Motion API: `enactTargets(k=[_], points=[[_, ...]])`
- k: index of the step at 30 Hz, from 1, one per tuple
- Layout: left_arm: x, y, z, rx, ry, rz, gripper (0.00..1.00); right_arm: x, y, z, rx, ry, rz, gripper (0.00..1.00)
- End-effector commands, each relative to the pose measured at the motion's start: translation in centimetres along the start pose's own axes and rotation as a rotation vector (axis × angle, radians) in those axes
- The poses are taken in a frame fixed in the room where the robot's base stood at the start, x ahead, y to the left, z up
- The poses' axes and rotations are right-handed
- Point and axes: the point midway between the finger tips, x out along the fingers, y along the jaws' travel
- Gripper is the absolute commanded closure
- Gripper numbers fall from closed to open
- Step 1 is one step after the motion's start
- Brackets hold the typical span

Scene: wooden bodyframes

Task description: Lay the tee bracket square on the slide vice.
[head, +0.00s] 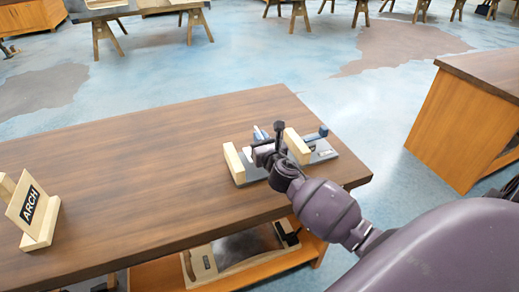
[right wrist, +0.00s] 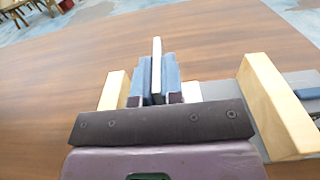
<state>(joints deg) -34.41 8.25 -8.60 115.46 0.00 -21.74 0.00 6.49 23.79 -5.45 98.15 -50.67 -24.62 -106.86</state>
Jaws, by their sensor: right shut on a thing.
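The slide vice (head: 252,175) sits near the right end of the wooden bench. It has a grey base and two pale wooden jaws, with a gap between them; the jaws also show in the right wrist view (right wrist: 275,105). My right gripper (head: 262,136) is over the vice, between its jaws. Its blue fingers are shut on the tee bracket (right wrist: 157,62), which shows as a thin pale upright plate in the right wrist view. The bracket's lower part is mostly hidden by the fingers and gripper body, so I cannot tell whether it touches the vice base. My left gripper is not in view.
A wooden stand marked ARCH (head: 32,207) is at the bench's left. The bench top (head: 135,170) between it and the vice is clear. A lower shelf holds a grey item in a wooden frame (head: 205,262). Another bench (head: 465,120) stands to the right across open floor.

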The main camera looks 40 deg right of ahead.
Motion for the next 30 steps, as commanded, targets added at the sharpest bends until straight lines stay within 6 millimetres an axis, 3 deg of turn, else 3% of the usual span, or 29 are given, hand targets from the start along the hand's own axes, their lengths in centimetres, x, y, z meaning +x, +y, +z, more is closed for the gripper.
enactTargets(k=[6,12,20,21,25,30], points=[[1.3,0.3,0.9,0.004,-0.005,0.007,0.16,-0.1,0.0,-3.7,0.002,0.009,-0.002,1.00],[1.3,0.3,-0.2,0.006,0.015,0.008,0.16,0.0,0.0,-3.7,0.001,0.002,0.000,1.00],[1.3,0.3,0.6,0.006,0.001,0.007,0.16,0.0,0.0,-4.1,0.000,0.003,0.000,1.00],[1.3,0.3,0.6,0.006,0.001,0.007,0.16,-0.1,0.0,-4.1,0.000,0.003,0.000,0.87],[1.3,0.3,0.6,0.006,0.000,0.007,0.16,0.0,0.0,-4.0,0.000,0.003,0.000,0.67],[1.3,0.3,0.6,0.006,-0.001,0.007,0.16,0.0,0.0,-4.0,0.001,0.003,0.000,0.66]])
